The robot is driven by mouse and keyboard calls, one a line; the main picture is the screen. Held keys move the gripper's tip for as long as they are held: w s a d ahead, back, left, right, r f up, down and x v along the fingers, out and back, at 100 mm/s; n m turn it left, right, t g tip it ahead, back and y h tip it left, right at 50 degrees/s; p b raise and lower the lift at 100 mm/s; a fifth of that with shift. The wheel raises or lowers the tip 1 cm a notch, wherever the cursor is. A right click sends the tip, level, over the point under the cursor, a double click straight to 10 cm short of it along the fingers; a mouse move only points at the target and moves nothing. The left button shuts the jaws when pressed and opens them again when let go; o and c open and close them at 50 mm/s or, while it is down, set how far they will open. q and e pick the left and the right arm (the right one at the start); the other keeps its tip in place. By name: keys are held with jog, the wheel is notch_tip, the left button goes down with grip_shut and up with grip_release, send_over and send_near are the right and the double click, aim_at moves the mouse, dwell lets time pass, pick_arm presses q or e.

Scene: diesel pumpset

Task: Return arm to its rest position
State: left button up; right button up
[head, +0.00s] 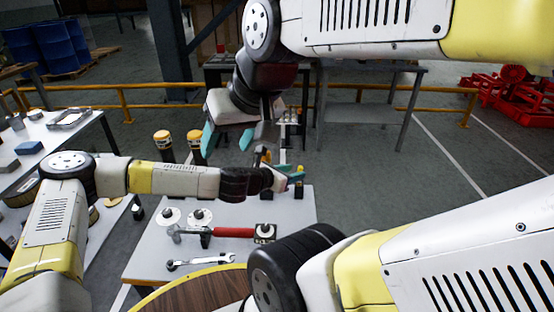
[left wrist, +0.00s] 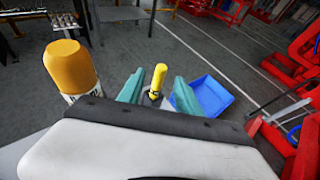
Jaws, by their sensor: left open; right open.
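My left arm (head: 178,179) reaches in from the left over the workbench. Its gripper (head: 290,179) is above the bench's far right part, with teal fingers apart. In the left wrist view, the open fingers (left wrist: 158,92) have a small yellow-topped item (left wrist: 158,78) showing between them; I cannot tell its distance, and no grip shows. My right arm comes in from the upper right. Its gripper (head: 228,139) hangs open, teal fingers apart, beyond the bench's back and close to the left gripper in the picture. Nothing shows held in it.
The workbench (head: 150,262) carries a red-handled hammer (head: 232,232), a wrench (head: 200,261), white discs (head: 169,216) and a dark-faced block (head: 265,233). Orange-capped bottles (head: 163,146) stand behind my left arm. A blue bin (left wrist: 205,97) and yellow railing (head: 400,108) lie beyond.

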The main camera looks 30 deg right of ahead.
pick_arm(q)
jog(key=shift+s+a+r, duration=0.2)
jog(key=shift+a, duration=0.35)
jog(key=a+r+m+y, duration=0.35)
jog(key=a+m, duration=0.25)
jog(key=a, duration=0.4)
jog(key=a+r+m+y, duration=0.2)
jog(key=a+r+m, duration=0.4)
jog(key=a, duration=0.4)
jog(key=a+r+m+y, duration=0.3)
jog(key=a+m, duration=0.4)
jog(key=a, duration=0.4)
jog(key=s+a+r+m+t+y, duration=0.1)
jog(key=s+a+r, duration=0.5)
jog(key=a, duration=0.3)
jog(key=s+a+r+m+y, duration=0.1)
jog(key=s+a+r+m, duration=0.1)
jog(key=s+a+r, duration=0.5)
jog(key=s+a, duration=0.1)
jog(key=a, duration=0.2)
jog(key=shift+s+a+t, duration=0.2)
jog(key=shift+a+t, duration=0.05)
jog(key=shift+t, duration=0.15)
